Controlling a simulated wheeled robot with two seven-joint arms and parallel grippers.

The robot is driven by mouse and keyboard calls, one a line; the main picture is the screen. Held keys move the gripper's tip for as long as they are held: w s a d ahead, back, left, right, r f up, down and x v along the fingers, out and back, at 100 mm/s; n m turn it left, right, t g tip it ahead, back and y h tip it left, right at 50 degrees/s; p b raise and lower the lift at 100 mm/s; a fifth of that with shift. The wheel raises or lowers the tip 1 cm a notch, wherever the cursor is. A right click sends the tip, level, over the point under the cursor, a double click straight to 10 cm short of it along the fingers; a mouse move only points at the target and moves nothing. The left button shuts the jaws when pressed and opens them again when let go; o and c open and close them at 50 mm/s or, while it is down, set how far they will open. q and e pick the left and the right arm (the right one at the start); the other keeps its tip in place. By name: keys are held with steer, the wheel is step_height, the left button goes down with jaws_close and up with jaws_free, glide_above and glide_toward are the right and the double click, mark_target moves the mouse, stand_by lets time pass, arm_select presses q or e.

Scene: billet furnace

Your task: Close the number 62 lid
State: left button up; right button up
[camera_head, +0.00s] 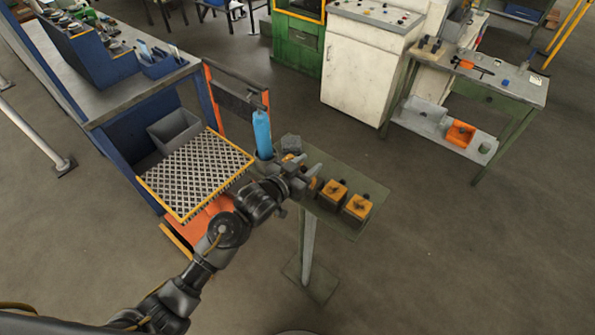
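A small green stand (335,166) holds a row of orange-yellow boxes with dark tops. The right box (357,206) and the middle box (335,191) show clearly. More orange shows to their left, partly hidden by my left gripper (308,172). No number is readable, so I cannot tell which is the number 62 lid. My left gripper is over the left part of the stand, and I cannot tell whether it touches anything. Its fingers are too small and dark to tell if they are open or shut. My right gripper is not in view.
A blue bottle (262,134) and a grey block (291,143) are at the stand's back left. A yellow-edged grating (197,172) and a blue workbench (130,95) are at the left. A green table (515,85) is at the back right. The floor right of the stand is clear.

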arm_select(q)
steer(key=b+v, duration=0.2)
steer(key=v, duration=0.8)
steer(key=shift+b, duration=0.35)
